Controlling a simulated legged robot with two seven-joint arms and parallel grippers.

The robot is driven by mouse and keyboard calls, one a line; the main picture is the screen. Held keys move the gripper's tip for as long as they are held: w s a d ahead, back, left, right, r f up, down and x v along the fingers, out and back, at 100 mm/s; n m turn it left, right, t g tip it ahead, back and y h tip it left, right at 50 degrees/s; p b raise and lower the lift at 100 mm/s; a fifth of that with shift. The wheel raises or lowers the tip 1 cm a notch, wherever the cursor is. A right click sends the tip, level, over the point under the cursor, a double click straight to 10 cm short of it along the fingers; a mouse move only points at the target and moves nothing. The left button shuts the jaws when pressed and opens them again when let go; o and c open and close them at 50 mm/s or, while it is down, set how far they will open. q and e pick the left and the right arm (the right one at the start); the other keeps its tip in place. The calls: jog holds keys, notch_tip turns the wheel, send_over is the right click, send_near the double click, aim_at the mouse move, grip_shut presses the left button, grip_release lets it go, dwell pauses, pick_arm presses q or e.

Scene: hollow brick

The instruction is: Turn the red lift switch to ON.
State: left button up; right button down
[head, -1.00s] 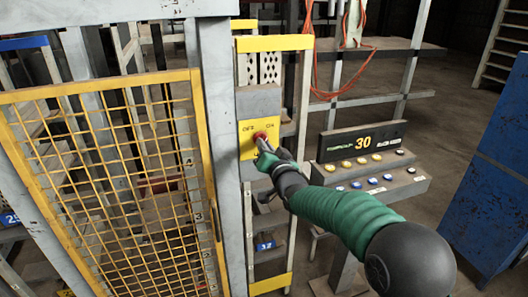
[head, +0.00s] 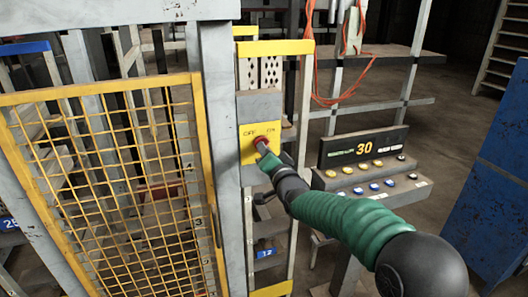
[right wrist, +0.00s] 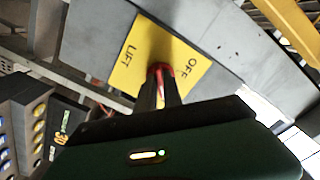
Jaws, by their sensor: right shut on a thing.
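The red lift switch (head: 260,141) sits on a yellow plate (head: 248,152) marked OFF and ON, fixed to a grey box on a post. My right gripper (head: 263,148) is at the switch, its fingers shut on the red knob. In the right wrist view the red knob (right wrist: 160,70) shows between the fingertips, with the yellow plate (right wrist: 137,65) reading LIFT and OFF behind it. The fingers hide much of the knob, so I cannot tell which way it points. My left gripper is not in view.
A yellow mesh gate (head: 110,190) stands to the left of the switch post. A console (head: 365,175) with several buttons and a display reading 30 stands to the right, close to my right arm. A blue cabinet (head: 495,180) is at far right.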

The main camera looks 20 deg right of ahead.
jog(key=c, duration=1.8)
grip_release()
jog(key=shift+d, duration=0.15)
jog(key=o, duration=0.3)
jog(key=shift+s+d, duration=0.1)
jog(key=shift+s, duration=0.05)
jog(key=s+b, duration=0.1)
jog(key=s, duration=1)
jog(key=s+b, duration=0.1)
jog(key=s, duration=0.4)
jog(key=shift+s+d+b, duration=0.25)
jog(key=shift+s+b, duration=0.1)
jog(key=shift+f, duration=0.1)
